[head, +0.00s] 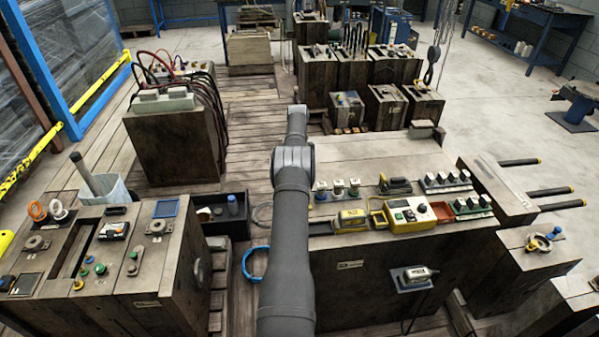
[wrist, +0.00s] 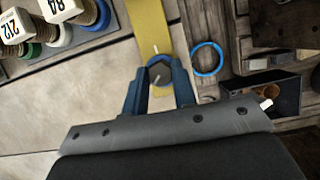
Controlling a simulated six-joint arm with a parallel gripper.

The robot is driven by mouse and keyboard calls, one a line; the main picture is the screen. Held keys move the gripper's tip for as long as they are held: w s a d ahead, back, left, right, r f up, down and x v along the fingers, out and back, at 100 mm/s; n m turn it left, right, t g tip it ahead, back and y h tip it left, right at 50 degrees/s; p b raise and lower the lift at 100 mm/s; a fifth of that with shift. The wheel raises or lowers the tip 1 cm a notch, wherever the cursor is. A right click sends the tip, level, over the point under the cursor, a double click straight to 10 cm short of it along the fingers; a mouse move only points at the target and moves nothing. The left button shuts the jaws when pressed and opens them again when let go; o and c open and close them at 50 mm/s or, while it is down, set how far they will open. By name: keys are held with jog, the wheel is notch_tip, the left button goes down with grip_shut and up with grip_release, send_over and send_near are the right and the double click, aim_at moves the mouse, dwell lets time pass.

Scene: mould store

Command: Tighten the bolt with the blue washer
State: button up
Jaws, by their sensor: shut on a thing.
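In the wrist view my gripper (wrist: 159,78) has its two dark blue fingers on either side of a dark bolt head (wrist: 160,76) and is shut on it. The bolt head has a pale line across it. A blue washer (wrist: 160,59) shows as an arc around the far side of the head, against a yellow strip (wrist: 149,25). A short pale mark lies on the strip just beyond the washer. In the head view my own arm hides the gripper and the bolt.
Tagged posts with coloured rings (wrist: 60,30) stand upper left in the wrist view. A loose blue ring (wrist: 221,59) and a black bin (wrist: 285,78) lie to the right. In the head view, a yellow meter (head: 405,217) and a yellow case (head: 350,219) lie right of my arm.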

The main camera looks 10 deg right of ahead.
jog(key=m+y, duration=0.1)
jog(key=m, duration=0.4)
jog(key=m+t+y, duration=0.1)
jog(key=m, duration=0.1)
jog(key=shift+d+r+y, duration=0.25)
jog(key=shift+y, duration=0.05)
jog(key=m+t+y, duration=0.1)
jog(key=m, duration=0.4)
jog(key=m+t, duration=0.1)
jog(key=m, duration=0.1)
jog(key=shift+s+d+m+t, duration=0.1)
jog(key=shift+s+m+t, duration=0.05)
jog(key=shift+m+t, duration=0.15)
jog(key=m+t, duration=0.1)
jog(key=m, duration=0.2)
jog(key=m+t, duration=0.1)
jog(key=m, duration=0.2)
jog(key=shift+s+y, duration=0.1)
jog(key=shift+y, duration=0.2)
jog(key=m+t, duration=0.1)
jog(key=m, duration=0.2)
jog(key=m+t+h, duration=0.1)
jog(key=m, duration=0.1)
jog(key=shift+s+m, duration=0.1)
jog(key=shift+m, duration=0.3)
